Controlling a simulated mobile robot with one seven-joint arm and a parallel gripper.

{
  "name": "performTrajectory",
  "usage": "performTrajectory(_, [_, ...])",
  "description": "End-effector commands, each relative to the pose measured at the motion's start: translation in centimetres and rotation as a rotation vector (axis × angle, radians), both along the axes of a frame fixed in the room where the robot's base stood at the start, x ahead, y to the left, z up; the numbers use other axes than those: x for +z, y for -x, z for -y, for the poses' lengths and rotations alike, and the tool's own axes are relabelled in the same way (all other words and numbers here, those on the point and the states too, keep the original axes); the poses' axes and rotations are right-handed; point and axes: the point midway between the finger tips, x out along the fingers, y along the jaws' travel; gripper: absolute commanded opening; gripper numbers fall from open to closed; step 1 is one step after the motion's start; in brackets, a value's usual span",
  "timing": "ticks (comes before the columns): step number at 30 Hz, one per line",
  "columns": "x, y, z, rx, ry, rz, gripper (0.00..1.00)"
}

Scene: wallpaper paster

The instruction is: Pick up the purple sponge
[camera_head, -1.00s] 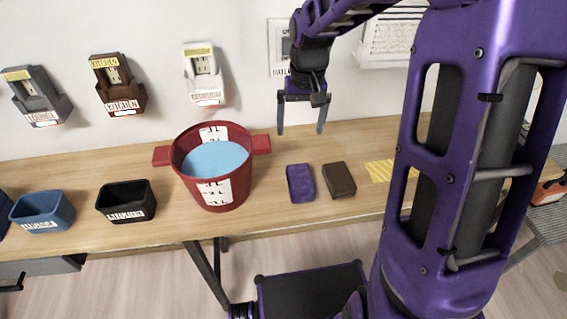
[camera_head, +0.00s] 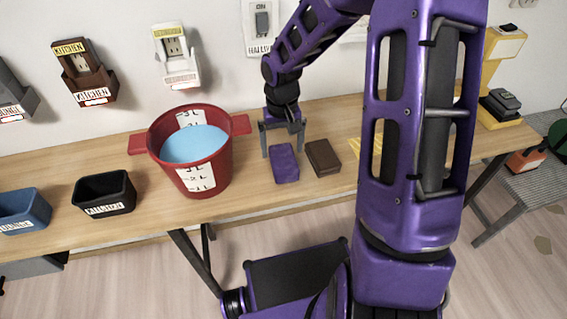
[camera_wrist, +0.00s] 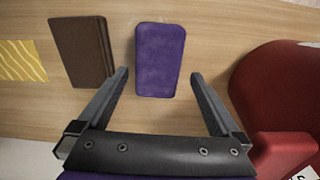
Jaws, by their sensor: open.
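The purple sponge (camera_head: 285,164) lies flat on the wooden table, between the red bucket and a brown block. My gripper (camera_head: 283,155) is above the table at the sponge, with its fingers pointing down and spread apart. In the wrist view the sponge (camera_wrist: 160,60) stands upright in the picture, just beyond the gap between the open fingertips of my gripper (camera_wrist: 158,75). Nothing is held. I cannot tell exactly how high the fingertips are above the sponge.
The brown block (camera_head: 323,158) lies close to the right of the sponge. A red bucket (camera_head: 207,178) of blue liquid stands to the left, its handle near my gripper. Black (camera_head: 104,195) and blue (camera_head: 20,210) bins stand further left. A yellow striped patch (camera_wrist: 22,60) lies beyond the block.

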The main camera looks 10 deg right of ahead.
Motion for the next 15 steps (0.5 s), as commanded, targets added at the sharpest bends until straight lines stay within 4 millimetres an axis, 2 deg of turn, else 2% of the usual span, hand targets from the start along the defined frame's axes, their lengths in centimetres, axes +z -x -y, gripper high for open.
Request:
performTrajectory(7, [-3.9, 0.2, 0.3, 0.000, -0.002, -0.004, 1.00])
performTrajectory(10, [-4.7, 0.2, 0.3, 0.001, -0.001, -0.003, 1.00])
performTrajectory(15, [-4.8, 0.2, 0.3, 0.000, -0.001, -0.001, 1.00])
